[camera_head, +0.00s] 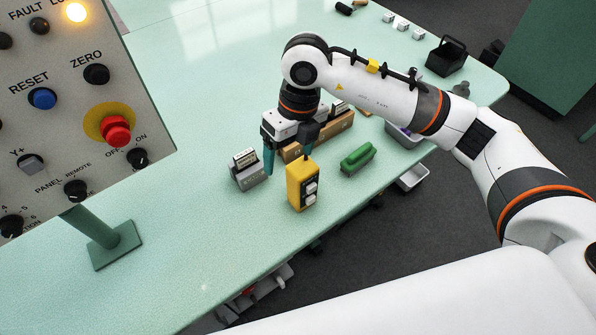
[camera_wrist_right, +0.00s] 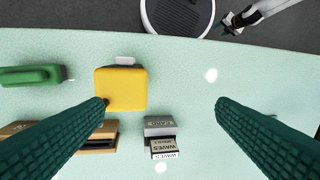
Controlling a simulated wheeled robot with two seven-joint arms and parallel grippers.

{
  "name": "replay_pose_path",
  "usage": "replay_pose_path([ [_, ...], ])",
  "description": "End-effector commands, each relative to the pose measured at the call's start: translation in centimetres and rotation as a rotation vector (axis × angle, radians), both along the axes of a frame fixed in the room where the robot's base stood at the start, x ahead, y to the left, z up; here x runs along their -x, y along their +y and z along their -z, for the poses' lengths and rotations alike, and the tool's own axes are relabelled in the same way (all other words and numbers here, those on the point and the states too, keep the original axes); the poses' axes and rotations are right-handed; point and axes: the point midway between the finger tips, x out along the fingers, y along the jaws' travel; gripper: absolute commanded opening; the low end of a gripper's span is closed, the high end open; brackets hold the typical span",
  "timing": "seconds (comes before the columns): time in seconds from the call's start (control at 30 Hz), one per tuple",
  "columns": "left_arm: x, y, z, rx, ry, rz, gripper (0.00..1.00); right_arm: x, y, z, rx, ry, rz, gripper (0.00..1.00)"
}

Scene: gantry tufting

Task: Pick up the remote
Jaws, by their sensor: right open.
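The remote seems to be the yellow box (camera_head: 297,184) with pale buttons on one side, standing upright near the table's front edge. In the right wrist view its yellow top (camera_wrist_right: 124,84) lies left of the middle. My right gripper (camera_head: 288,163) is open and points down just behind and above it. In the wrist view one fingertip overlaps the yellow top's lower left corner; the gap between the fingertips (camera_wrist_right: 162,102) is mostly over bare table. Contact cannot be told. An arm end, apparently my left gripper (camera_wrist_right: 234,22), shows small at the top right of the wrist view.
A grey block with labelled cards (camera_head: 247,172) stands left of the remote, a green object (camera_head: 357,158) right of it. A brown box (camera_head: 330,133) lies behind. A control panel (camera_head: 80,90) on a green post fills the left. The table's front left is clear.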

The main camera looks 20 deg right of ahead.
Motion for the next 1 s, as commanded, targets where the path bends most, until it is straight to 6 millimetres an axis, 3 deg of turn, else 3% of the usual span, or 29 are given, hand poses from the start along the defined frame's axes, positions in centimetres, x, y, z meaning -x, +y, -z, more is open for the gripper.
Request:
replay_pose_path([
  [0.1, 0.1, 0.0, -0.1, 0.000, 0.002, 0.000, 0.52, -1.0, -2.7, -0.6, 0.135, -0.037, 0.039, 0.80],
  [0.2, 0.2, 0.0, -0.4, -0.001, 0.004, 0.000, 0.52, -1.2, -3.4, 0.1, 0.170, -0.042, 0.050, 0.80],
  [0.5, 0.8, 0.1, -1.8, -0.002, 0.013, 0.001, 0.52, -1.1, -3.4, 4.9, 0.169, -0.042, 0.048, 0.80],
  [0.77, 0.7, 0.2, -2.9, -0.002, 0.011, 0.001, 0.52, -0.9, -3.2, 7.0, 0.167, -0.039, 0.047, 0.80],
  [1.0, 0.4, 0.2, -4.2, -0.003, 0.007, 0.001, 0.52, -0.8, -3.0, 10.5, 0.166, -0.041, 0.046, 0.80],
])
